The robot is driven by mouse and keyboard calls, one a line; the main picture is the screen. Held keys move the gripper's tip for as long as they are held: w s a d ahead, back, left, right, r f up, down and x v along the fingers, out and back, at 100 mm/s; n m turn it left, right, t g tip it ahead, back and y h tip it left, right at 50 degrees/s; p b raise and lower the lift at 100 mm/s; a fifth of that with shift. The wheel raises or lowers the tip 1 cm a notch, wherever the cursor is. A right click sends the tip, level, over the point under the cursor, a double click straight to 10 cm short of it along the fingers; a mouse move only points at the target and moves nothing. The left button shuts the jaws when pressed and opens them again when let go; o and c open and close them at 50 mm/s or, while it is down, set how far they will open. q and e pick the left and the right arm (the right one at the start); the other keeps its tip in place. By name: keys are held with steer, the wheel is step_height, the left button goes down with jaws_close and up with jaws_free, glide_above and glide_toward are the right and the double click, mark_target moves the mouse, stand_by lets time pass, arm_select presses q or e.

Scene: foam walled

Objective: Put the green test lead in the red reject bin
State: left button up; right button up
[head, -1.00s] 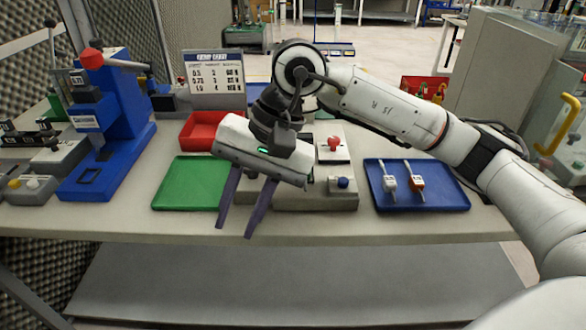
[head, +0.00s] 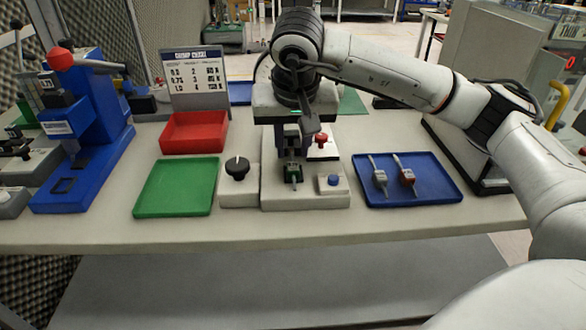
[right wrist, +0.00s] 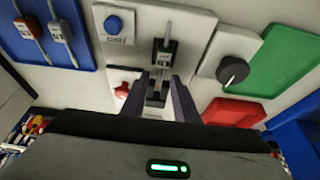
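The green test lead (head: 293,174) is a small dark-and-green piece standing in the grey test fixture (head: 278,196) at the middle of the bench. In the right wrist view the lead (right wrist: 164,52) shows with a pale label and a thin stem, just beyond my fingertips. My right gripper (head: 293,150) points down over the fixture. In the right wrist view its two fingers (right wrist: 161,78) are apart, with nothing seen held between them. The red reject bin (head: 193,133) is empty, at the back left of the fixture. My left gripper is out of view.
An empty green tray (head: 176,188) lies left of the fixture, beside a black knob (head: 237,168). A blue tray (head: 436,180) holds two more leads. A blue press (head: 85,120) stands at left.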

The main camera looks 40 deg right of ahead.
steer(key=shift+x, duration=1.3)
jaws_close()
